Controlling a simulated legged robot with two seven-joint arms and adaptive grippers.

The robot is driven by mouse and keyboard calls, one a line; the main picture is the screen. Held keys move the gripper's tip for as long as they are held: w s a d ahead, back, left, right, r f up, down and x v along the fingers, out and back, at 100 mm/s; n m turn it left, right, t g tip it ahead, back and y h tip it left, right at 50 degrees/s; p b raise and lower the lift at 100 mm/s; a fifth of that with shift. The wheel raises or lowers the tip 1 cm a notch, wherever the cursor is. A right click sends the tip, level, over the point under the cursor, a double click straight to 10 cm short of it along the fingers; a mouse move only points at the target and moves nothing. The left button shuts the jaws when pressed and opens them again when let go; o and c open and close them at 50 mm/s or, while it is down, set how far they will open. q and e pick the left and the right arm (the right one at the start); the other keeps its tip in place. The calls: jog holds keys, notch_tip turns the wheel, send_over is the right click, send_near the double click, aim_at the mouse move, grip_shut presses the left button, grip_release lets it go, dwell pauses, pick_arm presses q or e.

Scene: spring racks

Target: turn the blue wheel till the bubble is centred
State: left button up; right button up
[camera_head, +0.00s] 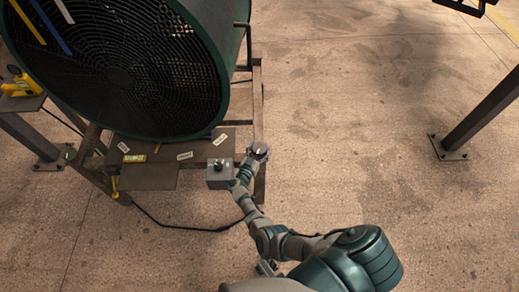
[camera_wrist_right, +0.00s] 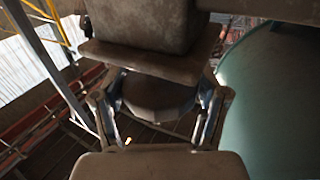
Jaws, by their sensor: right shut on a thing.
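My right gripper (camera_head: 259,151) is at the right front corner of the fan's stand, beside a grey box with a dark knob. In the right wrist view its broad, worn finger pads show at top and bottom, with a dark rounded part between them. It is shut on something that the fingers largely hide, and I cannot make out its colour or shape. No blue wheel shows clearly. My left gripper is not in view.
A large dark green fan (camera_head: 118,70) fills the upper left. The grey box (camera_head: 220,175) stands left of my gripper. A black cable (camera_head: 180,228) runs along the floor. A steel post (camera_head: 482,112) stands at the right. The concrete floor between is clear.

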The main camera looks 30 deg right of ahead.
jog(key=o, duration=1.2)
jog(key=shift+a, duration=0.1)
